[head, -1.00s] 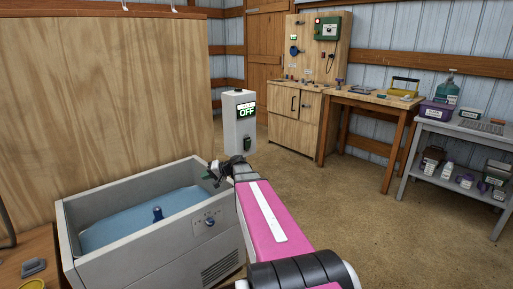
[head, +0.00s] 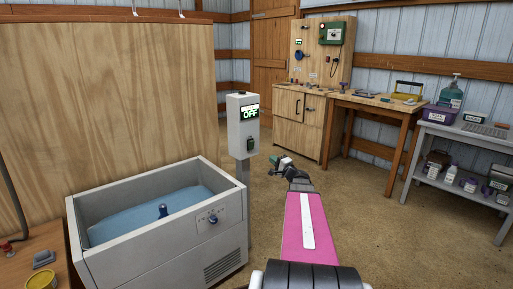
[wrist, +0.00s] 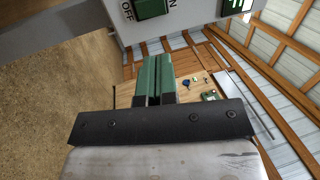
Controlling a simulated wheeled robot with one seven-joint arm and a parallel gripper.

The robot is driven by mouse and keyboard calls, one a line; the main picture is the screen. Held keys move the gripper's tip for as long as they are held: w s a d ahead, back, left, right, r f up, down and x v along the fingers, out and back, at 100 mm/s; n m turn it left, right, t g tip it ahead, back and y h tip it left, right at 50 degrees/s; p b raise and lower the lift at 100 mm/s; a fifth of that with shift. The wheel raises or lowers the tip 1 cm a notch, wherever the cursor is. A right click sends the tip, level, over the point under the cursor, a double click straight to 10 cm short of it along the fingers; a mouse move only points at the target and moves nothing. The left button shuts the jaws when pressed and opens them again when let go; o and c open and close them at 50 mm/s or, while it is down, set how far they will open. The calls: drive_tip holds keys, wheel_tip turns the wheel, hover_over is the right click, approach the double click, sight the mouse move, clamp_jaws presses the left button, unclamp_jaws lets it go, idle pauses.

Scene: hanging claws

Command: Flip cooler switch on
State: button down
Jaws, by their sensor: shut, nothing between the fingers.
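A grey switch box (head: 240,132) stands on a post behind the cooler's right end. Its lit display (head: 250,112) reads OFF. Below the display is a dark green switch (head: 248,143). The wrist view shows this green rocker (wrist: 152,8) at the top, with OFF and ON printed beside it. The cooler (head: 165,249) is a grey open tub with blue water and a dial (head: 211,220). My gripper (head: 274,163) is right of the post, apart from the box. In the wrist view its green fingers (wrist: 157,66) are together and empty, below the switch.
A wooden cabinet (head: 298,130) and a workbench (head: 375,105) stand at the back. A grey shelf (head: 455,129) with bottles is at the right. A plywood partition (head: 100,100) is behind the cooler. The floor right of my arm is clear.

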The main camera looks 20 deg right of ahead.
sight(252, 143)
drive_tip(key=x, duration=1.3)
drive_tip(key=shift+w+a, duration=0.1)
drive_tip(key=shift+w, duration=0.3)
drive_tip(key=shift+w+r, duration=0.1)
drive_tip(key=shift+a, duration=0.1)
drive_tip(key=shift+w+a+r+g, duration=0.1)
drive_tip(key=shift+w+g, duration=0.15)
drive_tip(key=shift+g, duration=0.15)
drive_tip(key=shift+s, duration=0.1)
drive_tip(key=s+d+r, duration=0.1)
drive_tip(key=s+d, duration=0.1)
drive_tip(key=s, duration=0.4)
drive_tip(key=s+d+r, duration=0.2)
drive_tip(key=s, duration=0.5)
drive_tip(key=shift+d, duration=0.4)
drive_tip(key=shift+w+f, duration=0.1)
